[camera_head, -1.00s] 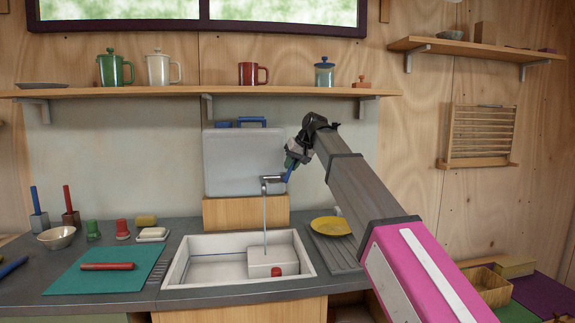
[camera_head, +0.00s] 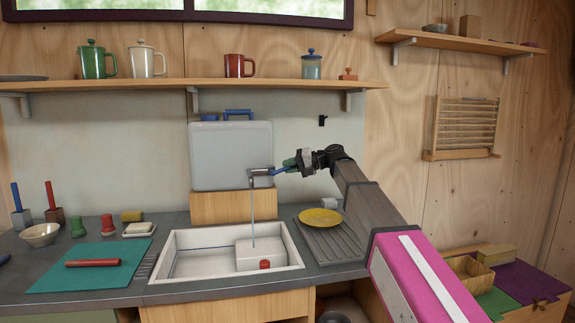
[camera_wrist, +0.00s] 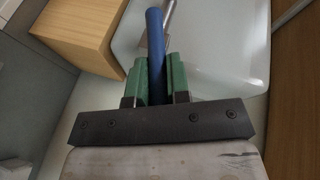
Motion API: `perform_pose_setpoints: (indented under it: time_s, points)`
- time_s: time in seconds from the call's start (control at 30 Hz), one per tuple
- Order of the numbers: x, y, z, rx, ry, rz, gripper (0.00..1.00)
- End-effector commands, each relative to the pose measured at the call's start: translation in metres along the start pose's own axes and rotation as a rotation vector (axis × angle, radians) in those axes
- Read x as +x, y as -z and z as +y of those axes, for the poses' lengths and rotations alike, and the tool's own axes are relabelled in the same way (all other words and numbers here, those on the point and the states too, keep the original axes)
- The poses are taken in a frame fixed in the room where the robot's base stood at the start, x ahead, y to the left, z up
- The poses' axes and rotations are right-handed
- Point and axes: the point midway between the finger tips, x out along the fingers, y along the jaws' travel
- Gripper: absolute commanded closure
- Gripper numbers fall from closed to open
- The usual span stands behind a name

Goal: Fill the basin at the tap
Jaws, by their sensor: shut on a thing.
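The white basin (camera_head: 158,267) is set into the counter, with a blue line along its inner back wall. A white block (camera_head: 246,256) with a red cap (camera_head: 265,265) sits inside it at the right. The metal tap (camera_head: 259,173) sticks out from a grey tank above the basin. A thin water stream (camera_head: 252,215) falls from it towards the block. I cannot tell the water level. My gripper (camera_head: 291,163) is shut on the tap's blue lever (camera_head: 279,169), right of the spout. In the wrist view the lever (camera_wrist: 155,40) lies between my green fingers (camera_wrist: 160,78).
The grey tank (camera_head: 215,155) stands on a wooden block (camera_head: 215,208). A yellow plate (camera_head: 320,217) rests on the ribbed drainer right of the basin. A teal mat (camera_head: 95,278) with a red roller lies left. A shelf (camera_head: 170,85) with mugs runs above.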

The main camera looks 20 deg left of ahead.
Motion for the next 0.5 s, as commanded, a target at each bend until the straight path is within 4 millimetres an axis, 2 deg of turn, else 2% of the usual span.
perform_pose_setpoints:
  time_s: [0.5]
  points:
    - [-0.0001,-0.0018,0.0077,0.040,0.101,0.022,1.00]
